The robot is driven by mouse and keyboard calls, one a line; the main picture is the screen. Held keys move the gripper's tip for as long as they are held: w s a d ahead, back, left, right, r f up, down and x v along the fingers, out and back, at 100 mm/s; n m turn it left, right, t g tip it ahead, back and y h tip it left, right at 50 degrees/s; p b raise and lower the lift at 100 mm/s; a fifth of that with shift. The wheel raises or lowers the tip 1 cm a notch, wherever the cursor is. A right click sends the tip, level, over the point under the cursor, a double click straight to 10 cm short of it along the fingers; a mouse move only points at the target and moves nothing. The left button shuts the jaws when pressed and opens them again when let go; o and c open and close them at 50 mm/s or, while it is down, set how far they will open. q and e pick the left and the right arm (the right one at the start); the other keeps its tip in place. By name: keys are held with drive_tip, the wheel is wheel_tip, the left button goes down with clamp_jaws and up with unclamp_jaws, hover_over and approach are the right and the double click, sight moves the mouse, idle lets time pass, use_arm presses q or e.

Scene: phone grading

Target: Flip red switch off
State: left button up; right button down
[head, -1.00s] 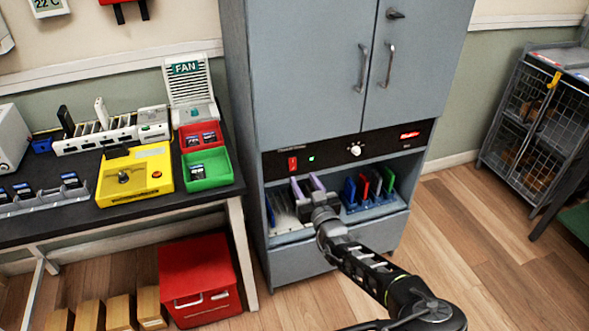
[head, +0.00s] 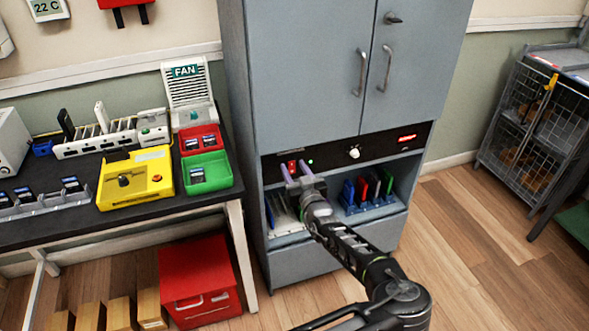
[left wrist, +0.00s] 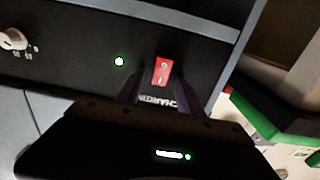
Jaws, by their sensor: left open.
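The red switch (head: 292,165) is on the black control panel (head: 375,147) across the grey cabinet, partly hidden by my fingers in the head view. In the left wrist view the red switch (left wrist: 160,71) stands clear, above a white label partly cut off by the gripper. My left gripper (head: 295,171) is open and empty, with its purple fingers pointing at the panel around the switch. In the left wrist view the gripper's fingers (left wrist: 172,84) lie on either side below the switch; contact cannot be told. My right gripper is not in view.
A green light (left wrist: 119,62) glows beside the switch, and a white knob (head: 354,153) is further right. Below the panel is an open bay with blue racks (head: 368,205) holding upright phones. A table with a yellow box (head: 135,178) and a green tray (head: 207,172) stands left.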

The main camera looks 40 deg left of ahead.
use_arm(q)
drive_tip(key=shift+c, duration=0.2)
clamp_jaws()
idle(0.4)
